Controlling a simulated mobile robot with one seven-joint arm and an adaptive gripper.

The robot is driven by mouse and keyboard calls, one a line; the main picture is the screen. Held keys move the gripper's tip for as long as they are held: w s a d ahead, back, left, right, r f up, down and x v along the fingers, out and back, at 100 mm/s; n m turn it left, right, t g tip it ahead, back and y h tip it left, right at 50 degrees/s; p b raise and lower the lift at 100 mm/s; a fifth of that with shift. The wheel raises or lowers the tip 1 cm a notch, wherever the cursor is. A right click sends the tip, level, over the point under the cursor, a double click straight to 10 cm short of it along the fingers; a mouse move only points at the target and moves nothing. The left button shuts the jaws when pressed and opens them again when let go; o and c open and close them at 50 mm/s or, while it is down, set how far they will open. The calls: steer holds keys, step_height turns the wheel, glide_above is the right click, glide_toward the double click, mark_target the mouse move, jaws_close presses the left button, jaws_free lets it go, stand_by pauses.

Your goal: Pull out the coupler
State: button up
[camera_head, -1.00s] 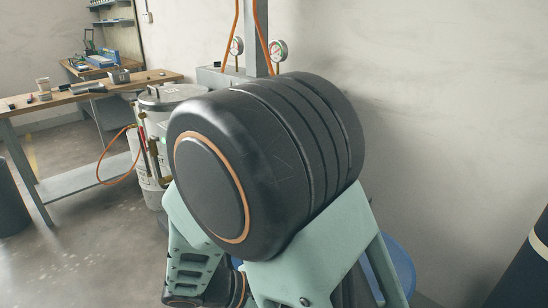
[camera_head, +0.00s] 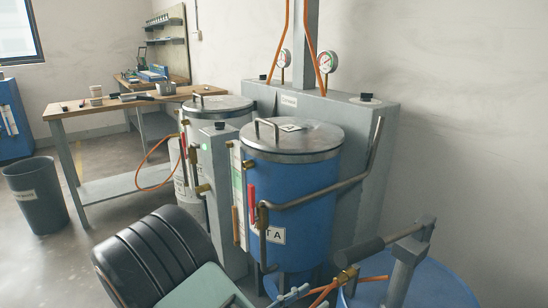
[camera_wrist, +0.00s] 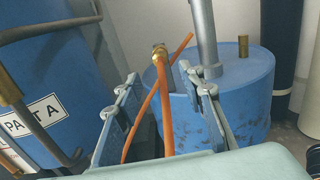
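The brass coupler (camera_wrist: 160,52) shows in the wrist view ahead of my gripper, with an orange hose (camera_wrist: 167,105) running from it toward the camera. In the head view a small brass fitting (camera_head: 347,276) sits beside the orange hose under a dark handle, low and right of centre. My gripper (camera_wrist: 165,98) is open, its two fingers apart on either side of the hose in the wrist picture. The coupler appears beyond the fingertips. I cannot tell whether anything touches. In the head view my gripper (camera_head: 288,296) shows only partly at the bottom edge.
A blue tank (camera_head: 300,185) with pipes and a bent lever stands behind my arm. A blue drum (camera_wrist: 245,88) with a grey post (camera_wrist: 204,35) stands behind the coupler. A grey panel (camera_head: 375,115) with gauges is at the back. A bench (camera_head: 120,106) stands left.

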mark_target(330, 287)
steer(key=shift+x, duration=4.5)
jaws_close()
steer(key=shift+p+v, duration=0.8)
steer(key=shift+v, duration=2.2)
steer(key=shift+r, duration=0.1)
